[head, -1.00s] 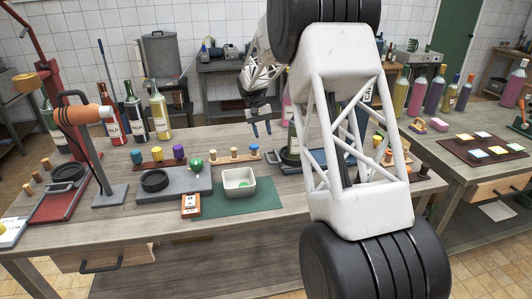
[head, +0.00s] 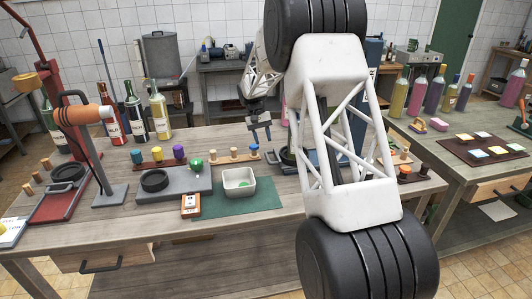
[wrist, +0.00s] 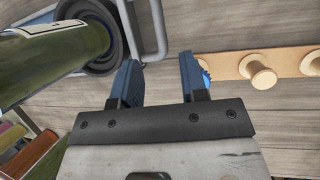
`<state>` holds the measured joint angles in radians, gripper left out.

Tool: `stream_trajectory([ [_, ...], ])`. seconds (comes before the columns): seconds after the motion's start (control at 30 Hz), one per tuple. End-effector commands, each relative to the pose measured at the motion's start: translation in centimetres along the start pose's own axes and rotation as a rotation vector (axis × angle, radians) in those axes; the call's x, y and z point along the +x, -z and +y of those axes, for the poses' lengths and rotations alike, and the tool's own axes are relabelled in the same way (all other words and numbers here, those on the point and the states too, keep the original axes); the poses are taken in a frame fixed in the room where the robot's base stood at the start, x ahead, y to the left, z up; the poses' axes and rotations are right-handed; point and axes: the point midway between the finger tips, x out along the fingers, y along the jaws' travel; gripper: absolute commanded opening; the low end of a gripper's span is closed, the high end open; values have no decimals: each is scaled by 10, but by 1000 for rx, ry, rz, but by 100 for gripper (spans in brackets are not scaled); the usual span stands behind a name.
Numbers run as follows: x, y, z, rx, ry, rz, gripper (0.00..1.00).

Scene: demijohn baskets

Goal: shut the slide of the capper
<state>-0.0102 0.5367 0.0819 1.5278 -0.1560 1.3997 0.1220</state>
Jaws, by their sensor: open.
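The capper is mostly hidden behind my arm in the head view; what looks like its blue column (head: 373,62) shows above and right of the arm link. In the wrist view a green bottle (wrist: 45,60) stands in a black ring (wrist: 110,45) on a blue-edged base, with a grey metal loop handle (wrist: 158,25) beside it. I take this to be the capper's slide, but how far it is out I cannot tell. My gripper (head: 261,136) is open and empty above the table; its fingers (wrist: 160,80) point near the handle, with no contact visible.
A wooden rack with pegs (wrist: 262,70) lies right of my fingers, a small blue toothed piece (wrist: 206,76) at its end. Bottles (head: 134,110) stand behind.

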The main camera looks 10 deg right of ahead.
Motion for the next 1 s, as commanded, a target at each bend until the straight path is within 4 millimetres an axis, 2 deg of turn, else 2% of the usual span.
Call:
stream_trajectory([
  [0.3, 38, 0, 0, 0, 0, -1, 40],
  [0.5, 55, 0, 0, 1, 0, 0, 40],
  [0.9, 60, 0, 0, 0, 0, 0, 40],
  [0.93, 60, 0, 0, 0, 0, 0, 39],
  [1.0, 60, 0, 0, 0, 0, 0, 28],
])
